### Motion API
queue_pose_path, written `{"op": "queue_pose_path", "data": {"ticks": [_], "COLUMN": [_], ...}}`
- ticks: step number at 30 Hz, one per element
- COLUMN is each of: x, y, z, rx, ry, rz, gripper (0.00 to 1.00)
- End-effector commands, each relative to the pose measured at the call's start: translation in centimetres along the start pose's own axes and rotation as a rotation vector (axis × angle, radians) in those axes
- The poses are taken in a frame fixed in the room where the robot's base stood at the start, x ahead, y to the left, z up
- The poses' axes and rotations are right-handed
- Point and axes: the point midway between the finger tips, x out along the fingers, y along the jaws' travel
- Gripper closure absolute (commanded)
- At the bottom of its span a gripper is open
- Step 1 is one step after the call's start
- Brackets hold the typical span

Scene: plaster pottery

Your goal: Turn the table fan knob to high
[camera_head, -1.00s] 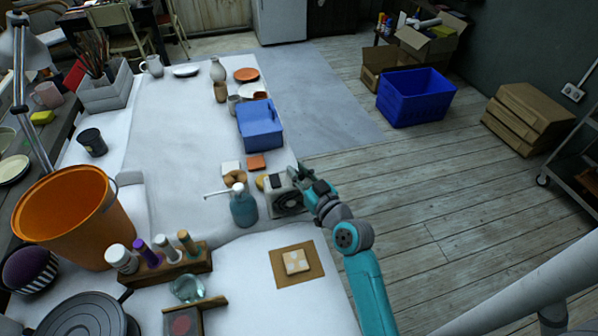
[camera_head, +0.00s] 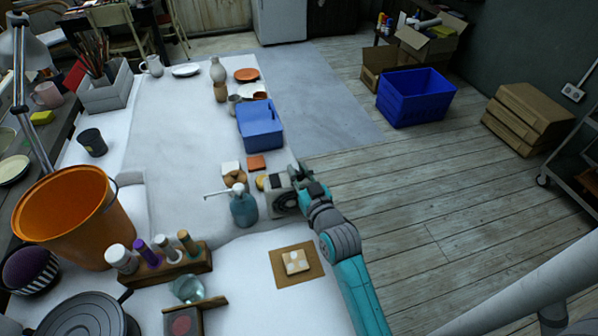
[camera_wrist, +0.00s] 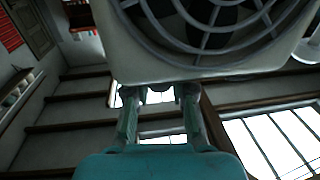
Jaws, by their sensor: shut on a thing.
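The table fan (camera_head: 278,206), a small pale box-shaped fan with a dark round grille, stands at the right edge of the white table. In the wrist view its pale housing and grille (camera_wrist: 205,68) fill the top. My gripper (camera_head: 302,186) is at the fan's upper right side in the head view. In the wrist view the fingertips of my gripper (camera_wrist: 158,95) meet the edge of the housing, closed on the fan knob. The knob is mostly hidden between the fingertips, so its setting cannot be read.
A blue pump bottle (camera_head: 243,208) stands close to the left of the fan. A blue box (camera_head: 260,124) sits farther back, and a tile on a brown board (camera_head: 276,258) lies in front.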

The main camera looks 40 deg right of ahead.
Motion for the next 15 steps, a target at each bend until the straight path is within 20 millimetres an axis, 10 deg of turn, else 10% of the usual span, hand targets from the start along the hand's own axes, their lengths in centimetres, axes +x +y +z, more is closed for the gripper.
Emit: {"op": "queue_pose_path", "data": {"ticks": [8, 9, 11, 15], "x": [-0.01, -0.01, -0.01, -0.01], "y": [-0.04, -0.04, -0.03, -0.02], "z": [0.25, 0.25, 0.25, 0.17], "rx": [0.001, 0.001, 0.001, 0.0], "ry": [-0.006, -0.006, -0.006, -0.004], "rz": [-0.001, -0.001, -0.001, -0.001], "gripper": [1.0, 0.66, 0.51, 0.5]}}
